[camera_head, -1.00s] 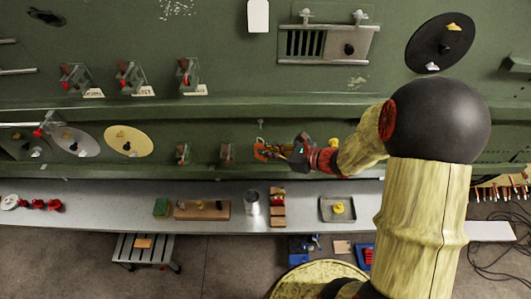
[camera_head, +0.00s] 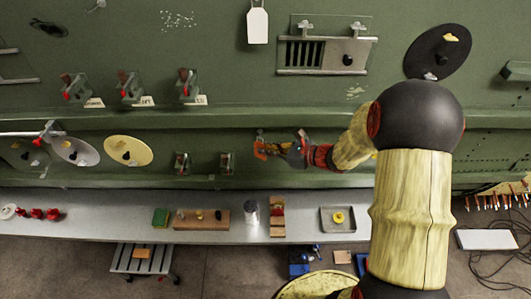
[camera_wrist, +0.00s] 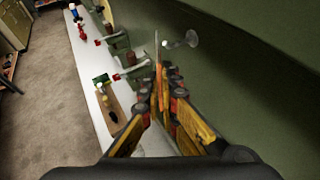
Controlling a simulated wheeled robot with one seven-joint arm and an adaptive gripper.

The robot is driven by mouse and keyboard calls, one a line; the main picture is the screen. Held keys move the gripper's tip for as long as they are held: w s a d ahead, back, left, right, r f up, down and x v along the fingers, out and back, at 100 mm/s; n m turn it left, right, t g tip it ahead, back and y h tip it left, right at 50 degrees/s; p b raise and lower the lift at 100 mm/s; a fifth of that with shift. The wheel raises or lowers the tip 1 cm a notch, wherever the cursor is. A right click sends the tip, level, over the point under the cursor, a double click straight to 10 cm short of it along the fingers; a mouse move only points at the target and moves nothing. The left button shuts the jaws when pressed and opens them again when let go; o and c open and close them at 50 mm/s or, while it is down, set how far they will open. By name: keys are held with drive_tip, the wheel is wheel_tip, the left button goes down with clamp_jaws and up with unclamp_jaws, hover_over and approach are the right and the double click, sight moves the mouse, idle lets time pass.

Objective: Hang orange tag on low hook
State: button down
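The orange tag (camera_head: 261,149) is at the tip of my gripper (camera_head: 281,150), in front of the green fuselage panel. In the wrist view my gripper (camera_wrist: 165,103) has its fingers closed together on the orange tag (camera_wrist: 159,78), which is seen almost edge-on and stands up beyond the fingertips. The low hook (camera_wrist: 191,39) is a small rod with a round base on the green wall, just beyond the tag's upper end. In the head view the hook (camera_head: 260,132) shows small just above the tag. I cannot tell whether tag and hook touch.
A white tag (camera_head: 257,24) hangs higher on the panel. Small red-handled fittings (camera_head: 182,163) stick out left of my gripper. Below, a grey shelf (camera_head: 100,215) carries a wooden block (camera_head: 202,219), a metal can (camera_head: 250,213) and a tray (camera_head: 326,226).

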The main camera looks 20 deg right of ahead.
drive_tip(key=shift+w+d+f+b, duration=0.2)
drive_tip(key=shift+w+f+b, duration=0.2)
drive_tip(key=shift+w, duration=0.2)
drive_tip(key=shift+w+d+f+b, duration=0.25)
drive_tip(key=shift+w+b, duration=0.1)
drive_tip(key=shift+w, duration=0.25)
drive_tip(key=c, duration=2.1)
unclamp_jaws()
drive_tip(key=shift+o, duration=0.7)
drive_tip(key=v, duration=1.2)
